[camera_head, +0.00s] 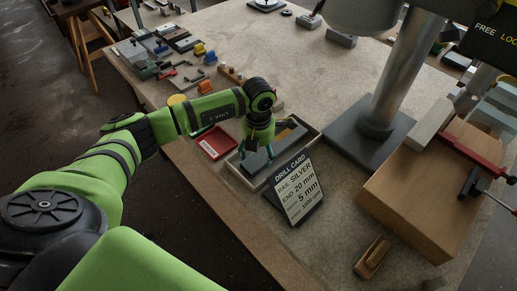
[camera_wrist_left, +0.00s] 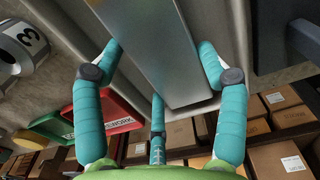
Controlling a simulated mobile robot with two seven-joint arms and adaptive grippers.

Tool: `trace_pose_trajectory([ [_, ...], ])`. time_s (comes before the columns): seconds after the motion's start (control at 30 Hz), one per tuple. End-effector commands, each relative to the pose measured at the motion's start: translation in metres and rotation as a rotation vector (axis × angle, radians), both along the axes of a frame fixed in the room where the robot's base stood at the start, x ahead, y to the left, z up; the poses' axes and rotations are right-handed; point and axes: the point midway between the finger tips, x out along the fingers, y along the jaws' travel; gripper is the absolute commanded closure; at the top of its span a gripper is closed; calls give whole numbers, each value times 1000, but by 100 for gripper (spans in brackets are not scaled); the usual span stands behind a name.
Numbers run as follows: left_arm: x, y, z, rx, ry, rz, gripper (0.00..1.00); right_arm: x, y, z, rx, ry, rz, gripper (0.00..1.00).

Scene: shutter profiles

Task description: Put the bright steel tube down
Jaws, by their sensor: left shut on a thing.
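My left gripper (camera_head: 257,151) points down over the near-left part of a shallow grey tray (camera_head: 311,142). In the left wrist view the teal fingers of my left gripper (camera_wrist_left: 158,62) are shut on the bright steel tube (camera_wrist_left: 160,40), a flat-sided, shiny bar running between them. In the head view the gripper mostly hides this tube. I cannot tell whether the tube touches the tray floor. A dark grey bar (camera_head: 288,135) lies in the tray beside the gripper, and a dark bar also shows in the left wrist view (camera_wrist_left: 312,40). My right gripper is not in view.
A drill card (camera_head: 292,187) reading "RAIL SILVER" stands at the tray's front. A red bin (camera_head: 215,143) is to its left. A drill press base (camera_head: 368,140) and a wooden block (camera_head: 420,192) stand to the right. Tools and small parts (camera_head: 165,50) lie at the back left.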

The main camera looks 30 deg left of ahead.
Motion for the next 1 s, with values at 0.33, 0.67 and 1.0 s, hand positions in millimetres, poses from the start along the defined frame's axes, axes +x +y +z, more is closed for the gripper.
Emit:
trace_pose_trajectory([
  [0.33, 0, 0, -3, 0, 0, -1, 19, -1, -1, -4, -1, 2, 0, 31],
  [0.67, 0, 0, -3, 0, 0, -1, 4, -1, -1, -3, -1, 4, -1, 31],
  [1.0, 2, 0, 25, 1, -7, -2, 4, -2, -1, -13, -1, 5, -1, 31],
])
